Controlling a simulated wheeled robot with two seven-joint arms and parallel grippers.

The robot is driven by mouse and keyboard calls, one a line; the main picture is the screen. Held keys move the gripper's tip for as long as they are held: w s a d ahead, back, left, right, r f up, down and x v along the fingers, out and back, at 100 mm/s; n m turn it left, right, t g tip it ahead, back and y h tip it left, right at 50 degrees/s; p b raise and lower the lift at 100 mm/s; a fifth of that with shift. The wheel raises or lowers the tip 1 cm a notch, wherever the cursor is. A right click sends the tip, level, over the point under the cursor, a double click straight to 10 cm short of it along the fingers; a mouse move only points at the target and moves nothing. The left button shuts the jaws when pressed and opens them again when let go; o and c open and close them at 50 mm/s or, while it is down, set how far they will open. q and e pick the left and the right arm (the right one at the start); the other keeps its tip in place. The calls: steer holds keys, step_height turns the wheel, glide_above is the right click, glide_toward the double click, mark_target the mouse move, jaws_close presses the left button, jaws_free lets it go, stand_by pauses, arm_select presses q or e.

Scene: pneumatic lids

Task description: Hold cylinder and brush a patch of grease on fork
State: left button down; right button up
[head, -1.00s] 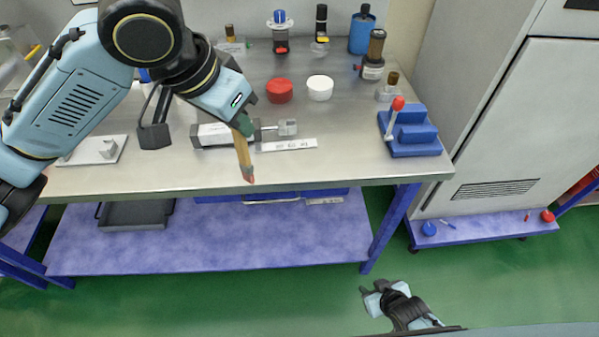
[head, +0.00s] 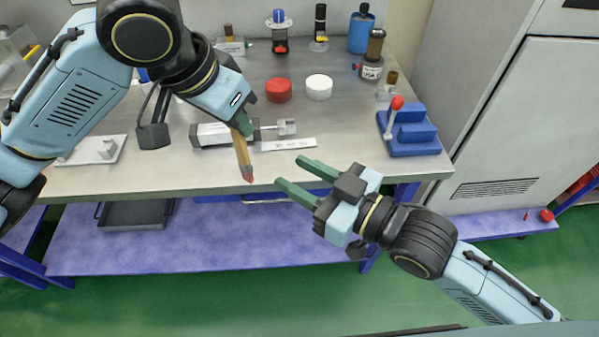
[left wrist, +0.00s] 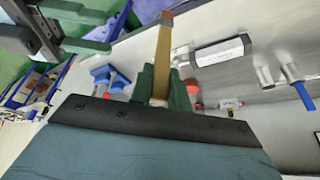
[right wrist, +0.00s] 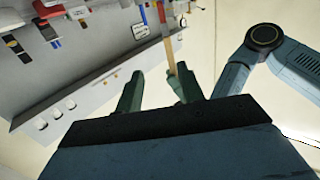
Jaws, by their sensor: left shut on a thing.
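The pneumatic cylinder (head: 212,133) lies on the metal table, its rod pointing right with the metal fork (head: 287,127) at the end. The cylinder also shows in the left wrist view (left wrist: 222,50). My left gripper (head: 244,126) is shut on the brush (head: 242,158), a wooden handle with a reddish tip hanging down in front of the cylinder. The brush also shows in the left wrist view (left wrist: 162,48). My left gripper hides part of the cylinder's right end. My right gripper (head: 295,172) is open and empty, right of the brush near the table's front edge.
A white labelled strip (head: 289,144) lies in front of the fork. Several bottles stand at the back.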

mark_target(243, 148)
steer(key=shift+n+y, duration=0.3)
steer(key=shift+y, duration=0.1)
steer(key=x, duration=0.4)
steer(key=s+r+x, duration=0.1)
steer(key=x, duration=0.2)
steer(key=a+r+x, duration=0.1)
steer(key=x, duration=0.3)
steer(key=shift+a, duration=0.25)
jaws_close()
arm_select(q)
steer(key=c, duration=1.3)
jaws_free()
steer(key=shift+o, duration=0.2)
